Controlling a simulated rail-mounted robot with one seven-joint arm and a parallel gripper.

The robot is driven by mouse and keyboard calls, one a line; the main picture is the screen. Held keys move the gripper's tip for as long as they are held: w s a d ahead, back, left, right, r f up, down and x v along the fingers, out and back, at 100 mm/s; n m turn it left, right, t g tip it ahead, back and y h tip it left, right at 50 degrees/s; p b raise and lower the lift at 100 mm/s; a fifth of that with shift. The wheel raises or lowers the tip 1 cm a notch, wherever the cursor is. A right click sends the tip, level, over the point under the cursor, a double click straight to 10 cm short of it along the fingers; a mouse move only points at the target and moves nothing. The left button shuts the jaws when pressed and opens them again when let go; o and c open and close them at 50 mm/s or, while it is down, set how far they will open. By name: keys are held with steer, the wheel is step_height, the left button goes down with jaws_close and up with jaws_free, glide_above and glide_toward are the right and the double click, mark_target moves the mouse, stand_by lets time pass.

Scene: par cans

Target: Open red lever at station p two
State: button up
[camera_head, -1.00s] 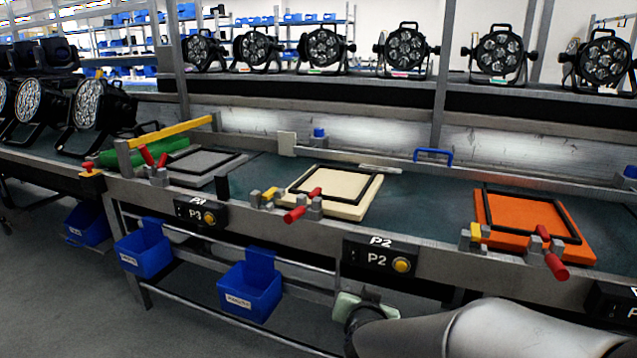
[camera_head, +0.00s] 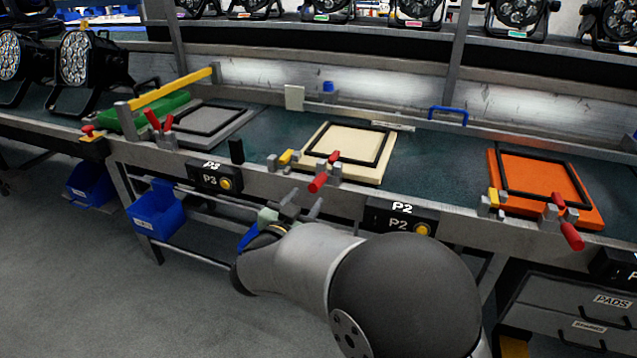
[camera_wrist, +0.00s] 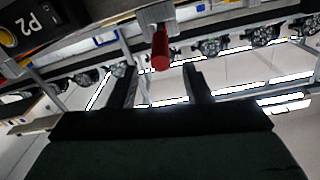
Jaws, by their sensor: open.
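The red lever (camera_head: 318,183) of station P2 sits at the front edge of the bench, in front of the cream pad (camera_head: 345,172) and left of the P2 box (camera_head: 400,222). Its red handle points toward the front. My gripper (camera_head: 302,204) is open and empty, just below and in front of this lever. In the wrist view, the red handle (camera_wrist: 160,48) appears ahead of my gripper (camera_wrist: 162,78), in line with the gap between the two fingers. I cannot tell the exact distance; no grip shows. The P2 box (camera_wrist: 25,30) shows rotated at upper left.
A yellow-tipped clamp (camera_head: 287,157) sits just left of the lever. A black frame lies on the cream pad. The orange pad (camera_head: 540,185) with another red lever (camera_head: 571,236) is at right. Station P3's red levers (camera_head: 153,120) are at left. Blue bins (camera_head: 155,210) hang below.

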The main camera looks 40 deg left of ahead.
mark_target(318, 178)
steer(key=x, duration=0.8)
steer(key=shift+w+b, duration=0.3)
jaws_close()
